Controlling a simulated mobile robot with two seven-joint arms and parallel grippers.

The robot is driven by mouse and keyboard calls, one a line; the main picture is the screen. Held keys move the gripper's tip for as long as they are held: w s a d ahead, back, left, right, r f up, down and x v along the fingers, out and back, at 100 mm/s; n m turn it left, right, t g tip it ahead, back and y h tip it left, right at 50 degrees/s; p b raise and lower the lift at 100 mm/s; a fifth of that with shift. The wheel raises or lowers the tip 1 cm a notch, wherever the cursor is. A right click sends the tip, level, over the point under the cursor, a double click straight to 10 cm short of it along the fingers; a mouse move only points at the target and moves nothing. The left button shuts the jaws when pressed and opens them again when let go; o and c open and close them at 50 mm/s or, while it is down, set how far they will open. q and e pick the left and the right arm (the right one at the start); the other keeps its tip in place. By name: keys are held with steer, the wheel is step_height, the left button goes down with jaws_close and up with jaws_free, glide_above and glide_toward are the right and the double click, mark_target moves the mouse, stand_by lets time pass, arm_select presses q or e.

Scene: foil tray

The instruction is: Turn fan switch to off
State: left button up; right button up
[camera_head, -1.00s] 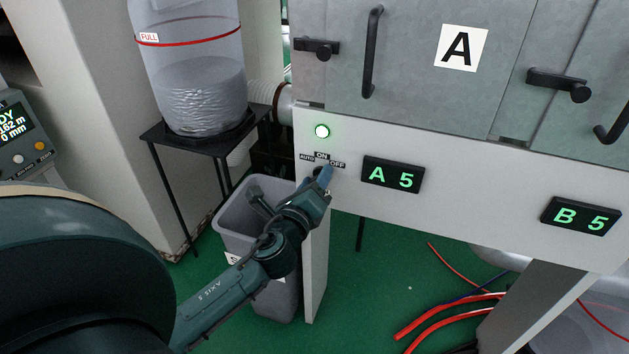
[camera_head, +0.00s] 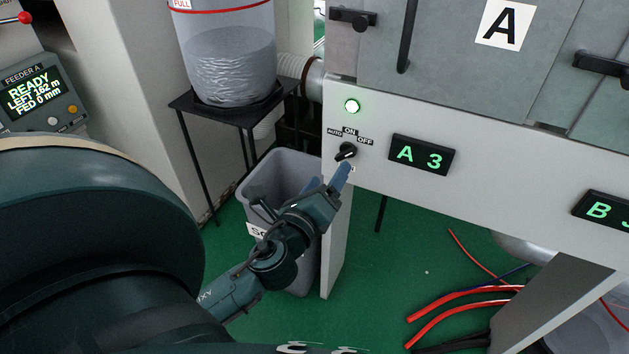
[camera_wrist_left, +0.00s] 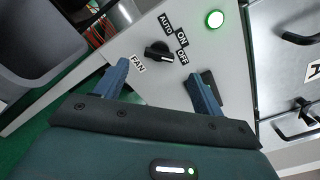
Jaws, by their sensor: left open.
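The fan switch is a black rotary knob (camera_head: 346,152) on the white panel, with AUTO, ON and OFF labels around it. It also shows in the left wrist view (camera_wrist_left: 158,52), beside a FAN label. Its bar seems to lie toward OFF, but the small pointer is hard to read. My left gripper (camera_head: 329,178) is open and empty, just below the knob. In the left wrist view its fingers (camera_wrist_left: 156,72) stand wide apart, with the knob beyond the gap, seemingly untouched. My right gripper is not in view.
A green lamp (camera_head: 352,106) glows above the knob. A display (camera_head: 421,155) reads A 3. A grey bin (camera_head: 262,180) stands behind my left gripper, below a black stand (camera_head: 196,105) holding a clear container. Red hoses (camera_head: 455,300) lie on the green floor.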

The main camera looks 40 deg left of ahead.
arm_select(q)
steer(key=v, duration=0.5)
steer(key=shift+s+b, duration=0.3)
steer(key=shift+b, duration=0.1)
